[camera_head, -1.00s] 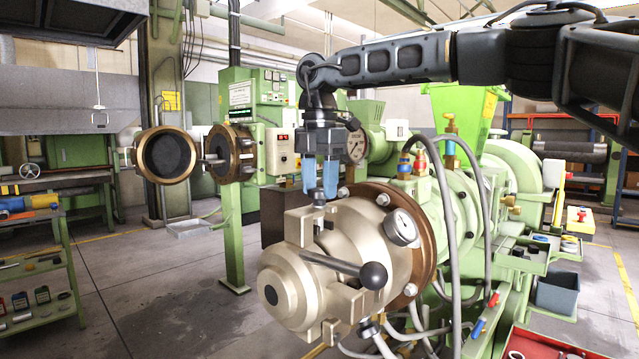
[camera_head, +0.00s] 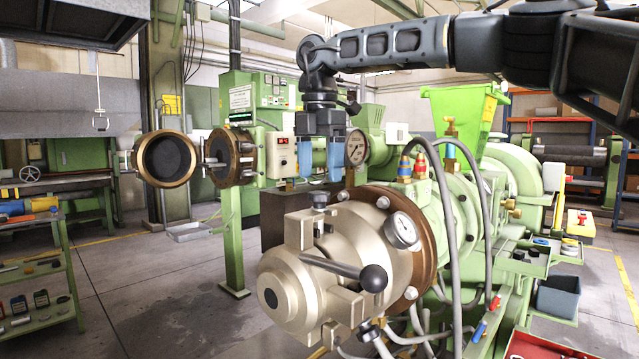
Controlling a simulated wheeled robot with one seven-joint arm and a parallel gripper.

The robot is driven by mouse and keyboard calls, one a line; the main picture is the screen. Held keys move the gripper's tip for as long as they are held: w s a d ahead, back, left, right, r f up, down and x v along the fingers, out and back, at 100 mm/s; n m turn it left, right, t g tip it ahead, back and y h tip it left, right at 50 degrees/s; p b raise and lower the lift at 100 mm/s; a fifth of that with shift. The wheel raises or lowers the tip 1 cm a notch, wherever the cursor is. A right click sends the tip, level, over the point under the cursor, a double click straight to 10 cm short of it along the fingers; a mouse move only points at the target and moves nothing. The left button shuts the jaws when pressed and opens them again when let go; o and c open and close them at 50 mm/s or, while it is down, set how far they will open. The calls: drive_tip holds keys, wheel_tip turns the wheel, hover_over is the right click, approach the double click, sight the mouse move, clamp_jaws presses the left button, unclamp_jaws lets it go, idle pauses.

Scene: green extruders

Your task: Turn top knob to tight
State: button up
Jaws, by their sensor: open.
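The top knob (camera_head: 319,199) is a small dark knob on the upper part of the beige extruder head (camera_head: 350,248). My gripper (camera_head: 320,174) has two blue fingers pointing down. It is open and empty, with a gap between the fingers. It hangs just above the top knob in the picture; whether the fingertips are level with the knob in depth I cannot tell. The knob's top shows below the gap. A lever with a black ball (camera_head: 373,278) sticks out across the front of the head.
Grey hoses (camera_head: 447,235) loop at the right. An open round flange (camera_head: 166,158) hangs at the left.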

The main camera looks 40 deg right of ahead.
sight(320, 193)
drive_tip(key=shift+r, duration=2)
drive_tip(key=shift+s, duration=0.1)
